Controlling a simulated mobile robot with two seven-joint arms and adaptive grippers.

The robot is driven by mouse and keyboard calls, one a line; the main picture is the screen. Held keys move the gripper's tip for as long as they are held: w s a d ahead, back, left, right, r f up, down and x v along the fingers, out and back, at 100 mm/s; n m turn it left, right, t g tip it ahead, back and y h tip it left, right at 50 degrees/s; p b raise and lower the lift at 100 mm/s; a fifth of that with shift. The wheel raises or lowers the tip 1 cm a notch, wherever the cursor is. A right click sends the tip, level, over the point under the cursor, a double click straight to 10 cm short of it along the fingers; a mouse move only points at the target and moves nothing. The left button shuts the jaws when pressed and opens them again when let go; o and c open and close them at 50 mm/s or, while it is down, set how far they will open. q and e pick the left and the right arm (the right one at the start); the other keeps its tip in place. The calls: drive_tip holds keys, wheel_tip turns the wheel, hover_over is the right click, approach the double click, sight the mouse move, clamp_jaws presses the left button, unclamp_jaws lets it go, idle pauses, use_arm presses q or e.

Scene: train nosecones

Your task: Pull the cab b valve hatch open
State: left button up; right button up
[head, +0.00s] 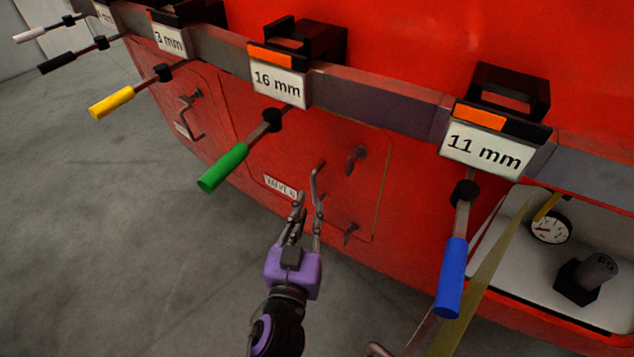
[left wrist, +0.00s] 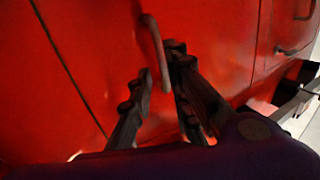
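The valve hatch (head: 338,140) is a red panel flush in the train's red side, with a small white label (head: 281,187) that seems to read "VALVE B". Its seam shows no visible gap. A thin bent metal handle (head: 316,180) stands out from it; two small latches (head: 356,156) sit to its right. My left gripper (head: 307,204) reaches up to this handle, fingers apart. In the left wrist view the handle (left wrist: 157,52) runs down between the two open fingers (left wrist: 155,72); whether either finger touches it I cannot tell. My right gripper is out of view.
Colored levers, including green (head: 223,167) and blue (head: 451,278), hang from the rail above. Another closed hatch with a handle (head: 190,115) is at left. At right is an open compartment with a gauge (head: 550,228) and an open panel (head: 474,292). Grey floor (head: 90,230) is clear.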

sight(314, 192)
use_arm(q)
drive_tip(key=w, duration=0.4)
drive_tip(key=w+d, duration=0.1)
drive_tip(key=w, duration=0.1)
drive_tip(key=shift+w+p, duration=0.25)
drive_tip(key=shift+p, duration=0.05)
clamp_jaws()
